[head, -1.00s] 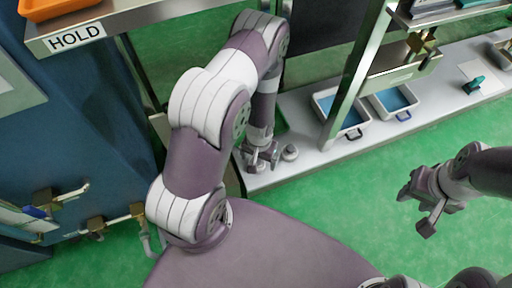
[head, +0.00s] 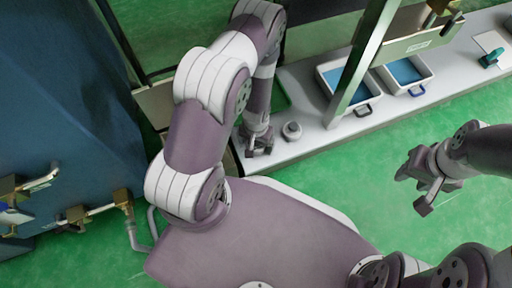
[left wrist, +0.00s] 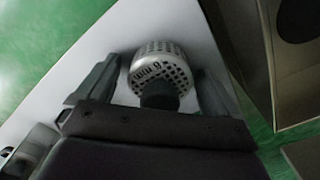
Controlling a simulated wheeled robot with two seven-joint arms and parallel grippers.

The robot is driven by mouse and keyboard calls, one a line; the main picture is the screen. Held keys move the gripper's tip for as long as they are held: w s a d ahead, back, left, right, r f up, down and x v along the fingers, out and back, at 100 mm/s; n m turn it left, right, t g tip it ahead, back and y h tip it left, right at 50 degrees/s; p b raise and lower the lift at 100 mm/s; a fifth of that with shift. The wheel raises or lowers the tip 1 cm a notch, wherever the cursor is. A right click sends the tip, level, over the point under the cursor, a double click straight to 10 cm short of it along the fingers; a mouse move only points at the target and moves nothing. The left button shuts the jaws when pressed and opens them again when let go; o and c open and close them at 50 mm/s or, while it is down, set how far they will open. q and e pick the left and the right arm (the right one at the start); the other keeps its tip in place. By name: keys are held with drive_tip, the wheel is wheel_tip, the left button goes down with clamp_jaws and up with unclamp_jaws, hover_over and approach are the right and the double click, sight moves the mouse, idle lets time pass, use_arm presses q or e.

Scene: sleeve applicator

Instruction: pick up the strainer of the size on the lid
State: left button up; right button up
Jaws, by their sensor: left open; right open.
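A silver perforated strainer (left wrist: 160,68) with a dark knob (left wrist: 158,95) stands on the white bench in the left wrist view. Its side carries dark lettering that looks upside down and is hard to read. My left gripper (left wrist: 155,88) is open, with one finger on each side of the strainer. In the head view my left gripper (head: 257,146) is low at the bench's near left end and mostly hides what is under it. A small round grey piece (head: 291,131) stands just right of it. My right gripper (head: 418,187) is open and empty above the green floor. I cannot make out the lid.
The white bench (head: 310,128) runs to the upper right. A metal post (head: 357,75) rises beside two blue-bottomed trays (head: 334,68) (head: 430,67). A teal item (head: 492,59) lies farther right. A blue cabinet (head: 65,100) with pipe fittings stands at left.

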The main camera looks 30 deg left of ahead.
use_arm(q)
drive_tip(key=shift+r, duration=0.15)
drive_tip(key=c, duration=1.2)
drive_tip(key=shift+o, duration=0.2)
